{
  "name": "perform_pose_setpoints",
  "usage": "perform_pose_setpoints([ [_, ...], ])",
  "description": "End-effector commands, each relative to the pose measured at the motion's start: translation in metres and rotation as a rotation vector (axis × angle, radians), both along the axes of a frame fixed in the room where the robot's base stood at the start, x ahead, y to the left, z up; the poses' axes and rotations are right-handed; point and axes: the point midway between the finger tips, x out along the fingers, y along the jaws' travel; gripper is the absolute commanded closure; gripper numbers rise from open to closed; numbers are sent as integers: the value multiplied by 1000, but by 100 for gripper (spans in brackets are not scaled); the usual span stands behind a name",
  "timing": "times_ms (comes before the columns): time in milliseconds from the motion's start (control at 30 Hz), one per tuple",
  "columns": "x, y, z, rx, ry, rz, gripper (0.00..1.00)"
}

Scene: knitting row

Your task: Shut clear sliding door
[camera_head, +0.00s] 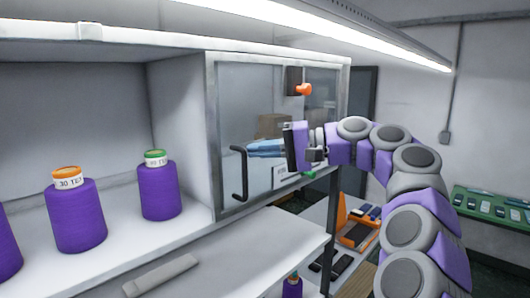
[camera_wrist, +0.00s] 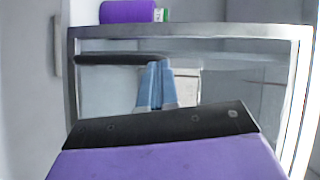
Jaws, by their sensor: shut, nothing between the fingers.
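The clear sliding door (camera_head: 240,101) has a grey frame and stands over the right part of the shelf cabinet, leaving the left part open. Its black bar handle (camera_head: 240,175) is upright near the door's left edge. My gripper (camera_head: 250,151) is shut and empty, with its blue fingertips just right of the handle's upper part. In the wrist view the gripper (camera_wrist: 155,66) lies before the pane, its tips close to the dark handle (camera_wrist: 110,59). I cannot tell whether they touch it. My gripper and wrist hide part of the pane.
Purple yarn cones (camera_head: 80,218) stand on the open shelf at left, one (camera_head: 159,192) nearer the door. A lower shelf (camera_head: 235,255) juts out below. A black box with an orange knob (camera_head: 304,89) is at the door's upper right. A green rack (camera_head: 492,208) stands far right.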

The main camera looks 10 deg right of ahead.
Motion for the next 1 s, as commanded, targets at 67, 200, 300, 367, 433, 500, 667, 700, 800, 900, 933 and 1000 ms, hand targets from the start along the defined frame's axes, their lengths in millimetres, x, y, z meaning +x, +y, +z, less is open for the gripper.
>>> perform_pose_setpoints([
  [67, -7, 8, -2, -2, 2, 9, 100],
  [200, -17, 22, -3, -1, 1, 6, 100],
  [300, -25, 33, -3, -2, 0, 8, 100],
  [367, -30, 40, -3, -2, 0, 7, 100],
  [433, -36, 49, -4, -4, 1, 8, 100],
  [500, -42, 58, -4, -4, 2, 7, 100],
  [667, -62, 83, -3, -5, 2, 9, 100],
  [700, -67, 91, -4, -4, 4, 9, 100],
  [800, -84, 112, -3, -4, 2, 11, 100],
  [900, -103, 136, -2, -6, 2, 10, 100],
  [933, -108, 144, -2, -5, 2, 9, 100],
  [1000, -122, 162, -2, -7, 3, 11, 100],
])
